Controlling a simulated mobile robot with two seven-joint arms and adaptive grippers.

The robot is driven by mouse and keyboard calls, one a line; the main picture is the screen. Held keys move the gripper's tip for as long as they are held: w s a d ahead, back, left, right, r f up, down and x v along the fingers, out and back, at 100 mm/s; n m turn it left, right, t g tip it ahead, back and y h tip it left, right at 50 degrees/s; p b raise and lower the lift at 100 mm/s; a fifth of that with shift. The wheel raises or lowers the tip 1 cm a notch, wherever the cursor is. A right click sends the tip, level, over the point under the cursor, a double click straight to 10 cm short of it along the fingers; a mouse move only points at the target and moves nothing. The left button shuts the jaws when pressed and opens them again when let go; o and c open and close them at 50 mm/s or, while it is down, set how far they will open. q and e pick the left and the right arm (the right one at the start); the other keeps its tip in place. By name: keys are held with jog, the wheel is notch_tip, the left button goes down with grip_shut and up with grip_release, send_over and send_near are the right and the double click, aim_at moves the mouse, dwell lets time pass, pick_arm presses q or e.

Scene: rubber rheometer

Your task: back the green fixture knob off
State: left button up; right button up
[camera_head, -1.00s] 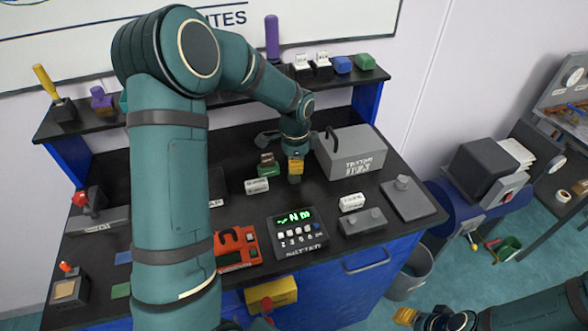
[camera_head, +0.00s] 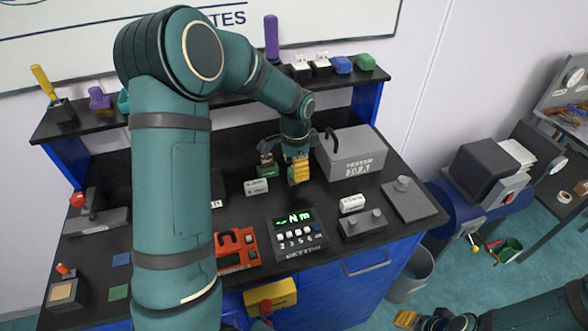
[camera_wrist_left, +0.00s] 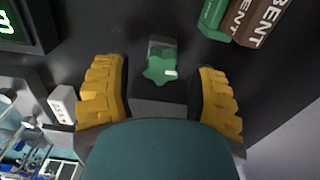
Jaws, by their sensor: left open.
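The green fixture knob (camera_wrist_left: 160,71) is star-shaped with a small white mark, and sits by a grey block in the left wrist view. The knob is hidden behind my gripper in the head view. My right gripper (camera_head: 407,318) shows only partly at the bottom right; its opening is unclear.
A lettered grey box (camera_head: 352,155) stands just right of my left gripper. Green (camera_wrist_left: 214,18) and brown (camera_wrist_left: 258,22) blocks lie close to the knob. A torque display (camera_head: 298,232) and a white block (camera_head: 353,203) are in front. The bench's right side holds a grey plate (camera_head: 415,201).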

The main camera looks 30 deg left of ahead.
pick_arm(q)
jog(key=m+p, duration=0.1)
jog(key=m, duration=0.4)
jog(key=shift+s+r, duration=0.1)
jog(key=m+p, duration=0.2)
jog(key=m, duration=0.2)
jog(key=m+p, duration=0.2)
jog(key=m, duration=0.1)
jog(key=shift+s+r, duration=0.1)
jog(key=shift+m, duration=1.1)
jog(key=m, duration=0.4)
jog(key=shift+s, duration=0.1)
jog(key=shift+o, duration=0.2)
grip_shut()
